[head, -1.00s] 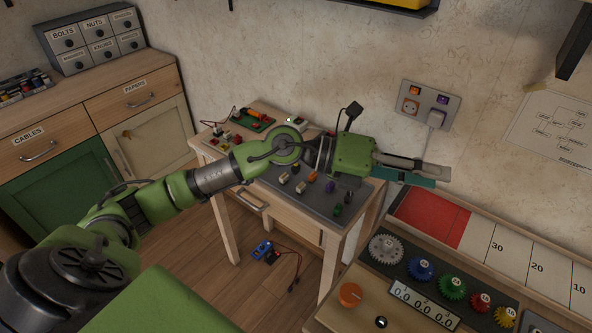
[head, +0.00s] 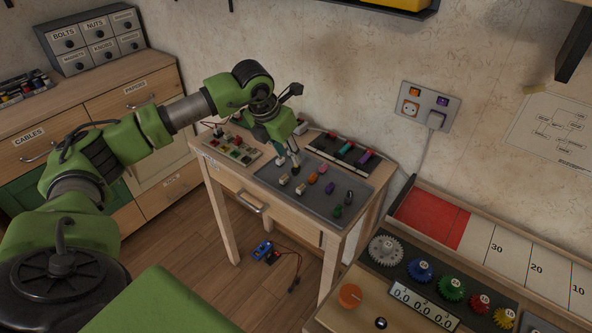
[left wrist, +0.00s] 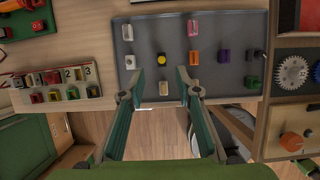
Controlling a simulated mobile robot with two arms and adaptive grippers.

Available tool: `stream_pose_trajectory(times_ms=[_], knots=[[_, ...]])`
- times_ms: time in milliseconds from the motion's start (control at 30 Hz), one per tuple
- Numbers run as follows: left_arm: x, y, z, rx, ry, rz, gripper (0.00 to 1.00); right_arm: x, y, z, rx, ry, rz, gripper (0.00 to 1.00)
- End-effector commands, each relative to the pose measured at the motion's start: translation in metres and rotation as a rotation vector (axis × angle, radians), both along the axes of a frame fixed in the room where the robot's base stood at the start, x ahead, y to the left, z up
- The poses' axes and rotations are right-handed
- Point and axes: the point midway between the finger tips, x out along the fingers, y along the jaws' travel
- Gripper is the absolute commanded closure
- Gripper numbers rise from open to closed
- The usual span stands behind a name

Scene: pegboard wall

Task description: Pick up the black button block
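A grey tray (head: 262,176) of small coloured blocks lies on the wooden table. A black block (head: 349,198) sits near its right end in the head view; it also shows at the tray's right side in the left wrist view (left wrist: 251,55). My left gripper (head: 289,167) is open and empty above the tray's left part, well to the left of that block. In the left wrist view, a dark block with a round yellow top (left wrist: 162,59) shows just beyond the gap between the open fingers (left wrist: 160,75). My right gripper is out of view.
Other tray blocks include an orange one (left wrist: 194,57), a purple one (left wrist: 224,56) and a green one (left wrist: 252,81) close to the black block. A board with small parts (head: 232,146) lies left of the tray. A gear bench (head: 420,270) stands to the right.

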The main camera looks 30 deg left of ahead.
Motion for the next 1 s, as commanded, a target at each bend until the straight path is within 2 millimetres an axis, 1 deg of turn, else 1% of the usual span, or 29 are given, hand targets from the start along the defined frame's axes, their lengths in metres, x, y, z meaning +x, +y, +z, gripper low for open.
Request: stream_pose_trajectory(times_ms=[100, 267, 433, 500, 600, 700, 867, 1000], knots=[[0.006, -0.001, -0.013, -0.001, 0.001, 0.001, 0.69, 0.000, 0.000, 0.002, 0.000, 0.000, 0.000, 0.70], [0.009, -0.002, -0.022, -0.001, 0.000, 0.000, 0.69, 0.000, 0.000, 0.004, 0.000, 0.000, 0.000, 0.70], [0.017, -0.005, -0.044, -0.002, 0.002, -0.001, 0.69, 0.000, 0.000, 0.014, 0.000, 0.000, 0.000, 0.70], [0.021, -0.005, -0.055, -0.002, 0.001, -0.001, 0.69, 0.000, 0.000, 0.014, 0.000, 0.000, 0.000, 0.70], [0.025, -0.005, -0.063, -0.002, -0.001, -0.001, 0.69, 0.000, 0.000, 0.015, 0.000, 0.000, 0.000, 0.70], [0.027, -0.005, -0.067, -0.002, -0.002, -0.001, 0.69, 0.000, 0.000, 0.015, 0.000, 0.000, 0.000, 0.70], [0.027, -0.005, -0.067, -0.002, -0.002, -0.002, 0.69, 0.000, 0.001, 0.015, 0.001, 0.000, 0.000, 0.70], [0.027, -0.005, -0.067, -0.002, -0.002, -0.001, 1.00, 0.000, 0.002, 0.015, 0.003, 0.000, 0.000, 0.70]])
